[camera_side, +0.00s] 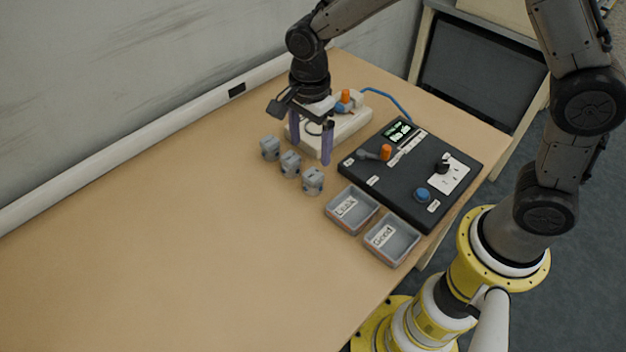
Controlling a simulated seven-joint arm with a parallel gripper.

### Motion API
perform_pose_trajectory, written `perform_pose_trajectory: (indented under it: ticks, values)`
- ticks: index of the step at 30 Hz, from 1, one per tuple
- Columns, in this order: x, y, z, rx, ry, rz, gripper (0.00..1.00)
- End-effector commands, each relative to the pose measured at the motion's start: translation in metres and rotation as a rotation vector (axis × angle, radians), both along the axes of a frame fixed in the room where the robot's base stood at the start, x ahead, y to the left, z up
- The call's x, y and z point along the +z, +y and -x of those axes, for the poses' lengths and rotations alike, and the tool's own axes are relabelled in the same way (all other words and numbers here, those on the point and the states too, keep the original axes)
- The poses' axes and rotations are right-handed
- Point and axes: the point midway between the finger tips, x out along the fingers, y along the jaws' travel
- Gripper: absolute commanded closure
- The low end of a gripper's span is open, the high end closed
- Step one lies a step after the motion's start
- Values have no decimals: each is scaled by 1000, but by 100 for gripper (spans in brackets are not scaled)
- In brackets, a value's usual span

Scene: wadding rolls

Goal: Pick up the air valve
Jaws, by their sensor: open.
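Three small grey blocks, which look like the air valves, stand in a slanting row on the wooden table: one at the back left (270,148), a middle one (290,163) and a front one (313,181). My gripper (310,152) points down with its two purple fingers apart, just behind and to the right of the row. I see nothing held between the fingers. The gripper partly hides a beige block (351,125) behind it, which carries an orange-topped part (345,98) and a blue hose (388,98).
A black test panel (405,195) with a small screen, an orange knob and a blue button lies to the right. Two grey trays, labelled Leak (334,222) and Good (377,259), stand before it. The table's left side is clear; a wall runs behind.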

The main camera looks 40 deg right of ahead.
Motion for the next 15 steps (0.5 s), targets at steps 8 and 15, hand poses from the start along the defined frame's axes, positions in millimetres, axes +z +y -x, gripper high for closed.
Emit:
perform_pose_trajectory:
  ticks: [8, 15]
  values:
    - [-50, -1, 1, 0, 3, 1, 11]
    - [-65, -1, 2, 0, 3, 1, 11]
